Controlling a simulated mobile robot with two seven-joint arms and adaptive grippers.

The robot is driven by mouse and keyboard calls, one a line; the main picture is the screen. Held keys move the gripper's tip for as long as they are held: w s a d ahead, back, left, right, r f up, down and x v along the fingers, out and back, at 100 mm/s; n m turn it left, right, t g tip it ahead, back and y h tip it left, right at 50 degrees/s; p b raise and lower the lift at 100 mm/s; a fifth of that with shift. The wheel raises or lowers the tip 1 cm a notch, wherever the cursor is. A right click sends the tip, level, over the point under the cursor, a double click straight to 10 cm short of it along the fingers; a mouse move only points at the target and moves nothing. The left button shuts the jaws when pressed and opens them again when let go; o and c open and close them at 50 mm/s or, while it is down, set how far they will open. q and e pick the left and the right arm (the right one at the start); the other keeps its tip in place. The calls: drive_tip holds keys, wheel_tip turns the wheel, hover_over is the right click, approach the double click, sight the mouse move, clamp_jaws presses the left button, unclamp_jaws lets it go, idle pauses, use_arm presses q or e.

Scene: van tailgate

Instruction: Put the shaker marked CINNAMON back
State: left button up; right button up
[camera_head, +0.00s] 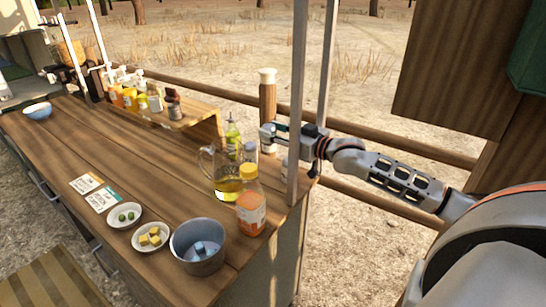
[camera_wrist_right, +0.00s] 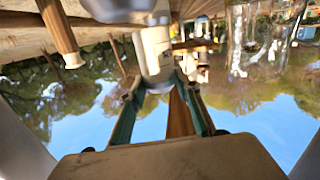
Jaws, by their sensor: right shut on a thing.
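My right gripper (camera_head: 270,132) reaches in from the right over the far right end of the wooden counter (camera_head: 150,160). It is shut on a small pale shaker (camera_wrist_right: 155,55), which shows between the fingers in the right wrist view. That view looks upside down, and I cannot read the shaker's label. In the head view the shaker is small and partly covered by the gripper. Several shakers and small jars (camera_head: 140,98) stand in a group on a raised wooden shelf (camera_head: 190,115) at the back of the counter. Their labels are too small to read. My left gripper is not in view.
A tall wooden flask (camera_head: 267,95) stands behind my right gripper. A metal pot (camera_head: 185,250) is in front. Upright posts (camera_head: 298,90) rise close to my right arm.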

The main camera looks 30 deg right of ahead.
wheel_tip(320, 180, down, 9)
drive_tip(key=shift+r+b, duration=0.2)
drive_tip(key=shift+b, duration=0.55)
drive_tip(key=shift+f, duration=0.3)
drive_tip(key=o, duration=1.4)
drive_tip(key=shift+c, duration=0.2)
drive_tip(key=shift+r, duration=0.1)
drive_tip(key=shift+s+d, duration=0.2)
drive_tip(key=shift+s, duration=0.35)
drive_tip(key=p+v, duration=0.1)
drive_tip(key=v, duration=0.7)
drive_tip(key=shift+s+r+p, duration=0.1)
drive_tip(key=shift+s+p, duration=0.2)
drive_tip(key=shift+p, duration=0.05)
drive_tip(key=shift+v, duration=0.95)
drive_tip(key=shift+s+d, duration=0.1)
drive_tip(key=shift+s, duration=0.05)
